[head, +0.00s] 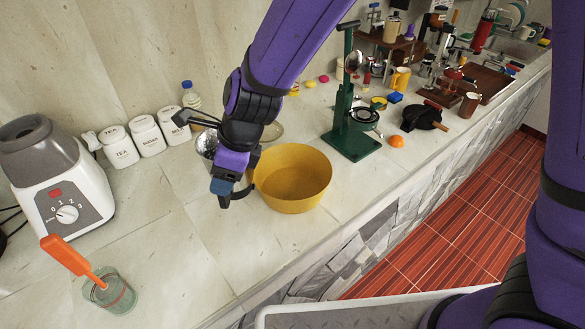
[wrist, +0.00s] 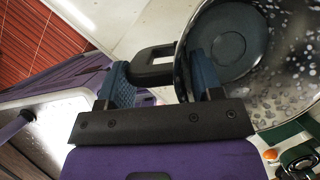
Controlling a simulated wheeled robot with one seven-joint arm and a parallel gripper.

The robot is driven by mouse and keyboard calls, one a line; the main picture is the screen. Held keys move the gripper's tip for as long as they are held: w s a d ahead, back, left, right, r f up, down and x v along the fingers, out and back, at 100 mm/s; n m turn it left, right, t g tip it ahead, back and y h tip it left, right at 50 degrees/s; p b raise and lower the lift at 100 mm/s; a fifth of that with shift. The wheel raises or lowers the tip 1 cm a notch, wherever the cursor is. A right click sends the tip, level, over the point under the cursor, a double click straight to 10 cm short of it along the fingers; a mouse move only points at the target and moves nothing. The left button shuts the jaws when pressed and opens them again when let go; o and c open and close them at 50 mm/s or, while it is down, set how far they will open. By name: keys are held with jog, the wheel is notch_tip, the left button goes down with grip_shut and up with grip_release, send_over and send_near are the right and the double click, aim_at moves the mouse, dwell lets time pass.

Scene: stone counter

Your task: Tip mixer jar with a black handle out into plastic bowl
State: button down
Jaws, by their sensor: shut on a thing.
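My gripper (head: 228,188) hangs just left of a yellow bowl (head: 292,178), the likely plastic bowl, which stands open side up on the counter. In the wrist view my gripper (wrist: 162,85) is shut on the black handle (wrist: 152,70) of the mixer jar (wrist: 285,85), one blue finger on either side of it. The jar has a shiny, speckled grey wall and a dark round base area. It is cut off by the frame's edge, so I cannot tell its exact tilt or contents. In the head view a speckled silvery piece (head: 206,146) shows behind my gripper, probably the jar.
A grey-white blender base (head: 62,190) and a glass with an orange-handled tool (head: 110,292) stand at left. White canisters (head: 147,136) line the wall. A green stand (head: 350,125) is right of the bowl. The counter's front edge is close; counter before the bowl is clear.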

jog(key=w+d+g+y, duration=0.2)
jog(key=w+d+y, duration=0.1)
jog(key=d+y, duration=0.3)
jog(key=shift+d+r+m+g, duration=0.15)
jog(key=shift+m+g, duration=0.15)
jog(key=shift+m, duration=0.1)
dwell(0.7)
jog(key=shift+w+d, duration=0.1)
jog(key=shift+w+d+g+y+p, duration=0.35)
jog(key=shift+d+y, duration=0.25)
jog(key=shift+y, duration=0.5)
jog(key=shift+w+d+f+m+g+y+p, duration=0.25)
jog(key=shift+d+y, duration=0.25)
jog(key=shift+y, duration=0.3)
jog(key=shift+w+d+f+m+g+y+p, duration=0.15)
jog(key=shift+d+f+g+y+p, duration=0.2)
jog(key=shift+y, duration=0.45)
dwell(2.4)
jog(key=shift+w+d+f+y, duration=0.15)
jog(key=shift+d+f+y, duration=0.15)
jog(key=shift+d+f, duration=0.1)
dwell(0.7)
